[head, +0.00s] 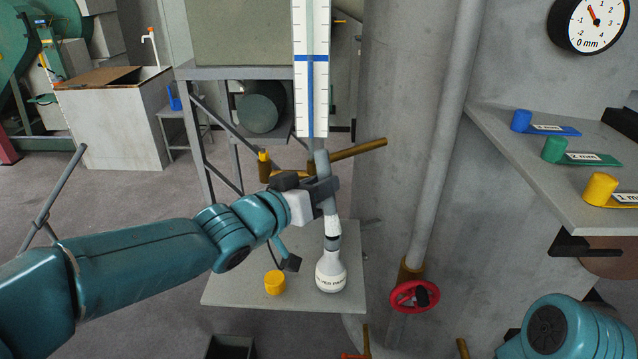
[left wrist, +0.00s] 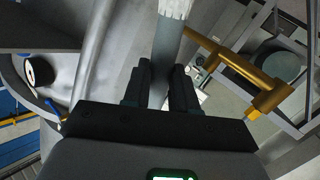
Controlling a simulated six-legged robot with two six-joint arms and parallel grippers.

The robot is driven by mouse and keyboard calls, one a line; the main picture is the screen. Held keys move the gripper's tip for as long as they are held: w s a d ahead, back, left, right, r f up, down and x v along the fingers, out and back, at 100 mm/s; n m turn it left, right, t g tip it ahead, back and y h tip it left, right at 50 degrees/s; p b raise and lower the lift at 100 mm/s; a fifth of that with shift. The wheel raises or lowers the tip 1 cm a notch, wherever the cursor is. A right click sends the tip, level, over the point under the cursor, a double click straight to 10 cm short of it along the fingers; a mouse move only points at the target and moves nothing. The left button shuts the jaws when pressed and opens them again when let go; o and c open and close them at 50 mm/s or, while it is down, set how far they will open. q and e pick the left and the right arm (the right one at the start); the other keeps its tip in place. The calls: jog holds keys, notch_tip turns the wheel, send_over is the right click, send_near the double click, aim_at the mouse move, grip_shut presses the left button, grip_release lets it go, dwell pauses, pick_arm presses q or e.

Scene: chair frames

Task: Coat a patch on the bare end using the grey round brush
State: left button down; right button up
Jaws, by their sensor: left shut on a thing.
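My left gripper (head: 325,190) is shut on the grey round brush (head: 321,162), held nearly upright. The brush's grey shaft also stands between the fingers (left wrist: 158,85) in the left wrist view, with a pale end at the top edge. I cannot tell how deep the brush sits in the neck. I cannot tell which surface is the bare end. My right gripper is out of view; only part of that arm shows.
The bottle and a yellow cap (head: 275,283) stand on a grey table (head: 228,289). Behind is a brown pipe (head: 350,151) and a white scale (head: 311,95). A red valve wheel (head: 414,296) is at right, below a shelf (head: 535,165) with coloured tags.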

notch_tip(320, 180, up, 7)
jog(key=p, duration=0.6)
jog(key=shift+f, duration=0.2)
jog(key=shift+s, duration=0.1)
